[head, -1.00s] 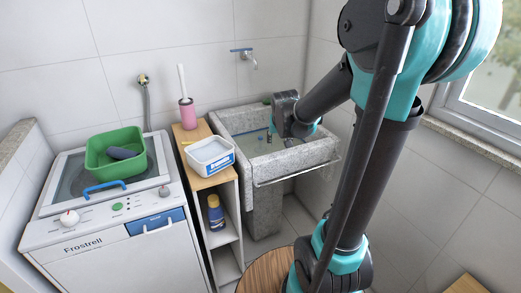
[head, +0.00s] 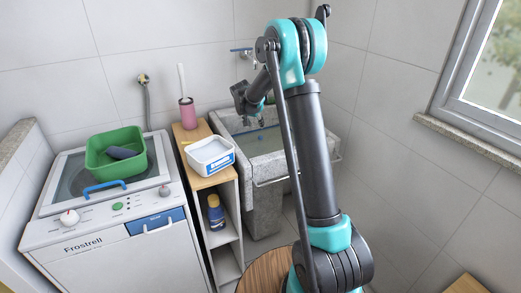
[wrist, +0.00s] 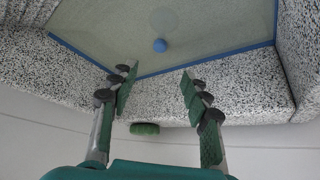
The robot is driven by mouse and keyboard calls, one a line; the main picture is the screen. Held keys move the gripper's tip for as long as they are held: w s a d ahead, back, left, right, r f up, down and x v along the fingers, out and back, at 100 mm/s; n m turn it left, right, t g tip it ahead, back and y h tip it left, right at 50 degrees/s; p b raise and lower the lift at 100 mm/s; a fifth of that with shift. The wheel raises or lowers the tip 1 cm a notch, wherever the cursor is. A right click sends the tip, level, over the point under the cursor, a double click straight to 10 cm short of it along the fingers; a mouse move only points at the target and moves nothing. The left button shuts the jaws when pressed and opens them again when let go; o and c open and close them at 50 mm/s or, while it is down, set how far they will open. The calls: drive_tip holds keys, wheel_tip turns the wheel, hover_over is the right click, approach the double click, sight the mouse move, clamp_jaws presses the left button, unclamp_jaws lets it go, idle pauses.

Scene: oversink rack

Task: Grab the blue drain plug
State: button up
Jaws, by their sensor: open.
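The blue drain plug is a small round blue knob (wrist: 160,45) on the pale floor of the stone sink (wrist: 225,97), seen in the wrist view. It lies beyond my fingertips, roughly centred between them in the picture. My gripper (wrist: 157,78) is open, with nothing between its fingers. In the head view my gripper (head: 247,118) hangs over the left part of the sink (head: 265,169). I cannot make out the plug for certain in the head view.
A green scrubber (wrist: 145,128) is by the sink's rim. A white tub (head: 210,155) and a pink brush holder (head: 187,113) stand on the wooden-topped shelf to the left. A green basin (head: 117,150) sits on the washing machine. A tap (head: 248,55) is on the wall above.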

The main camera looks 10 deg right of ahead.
sight(260, 137)
drive_tip(key=x, duration=1.5)
drive_tip(key=shift+f, duration=0.4)
drive_tip(key=shift+c, duration=0.2)
clamp_jaws()
